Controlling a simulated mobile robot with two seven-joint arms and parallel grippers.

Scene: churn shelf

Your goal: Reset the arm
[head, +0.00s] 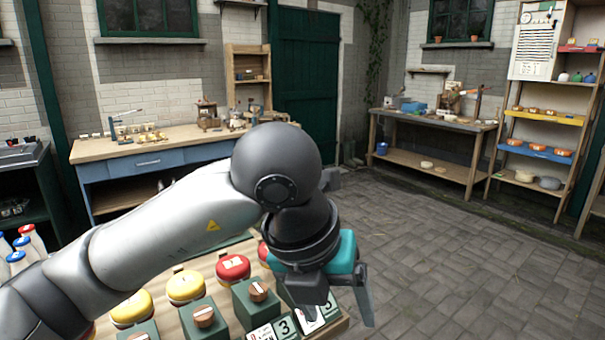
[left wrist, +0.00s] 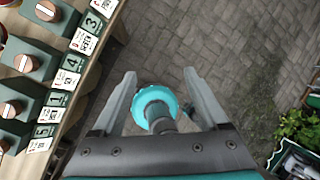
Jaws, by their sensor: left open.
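My left arm reaches in from the left in the head view. Its left gripper (head: 340,312) hangs past the right end of the wooden shelf (head: 205,270), pointing down. In the left wrist view the left gripper's fingers (left wrist: 160,78) are wide apart. A teal round part with a grey stem (left wrist: 155,98) shows between them, seemingly below. I cannot tell what it is, and nothing is seen gripped. My right gripper is in neither view.
The shelf carries yellow and red round tubs (head: 233,268), green blocks with wooden knobs (head: 204,318) and number cards (head: 285,327). Bottles (head: 33,238) stand at left. Workbenches (head: 160,160) line the back. A leafy plant (left wrist: 298,127) is near. Paved floor (head: 470,270) at right is clear.

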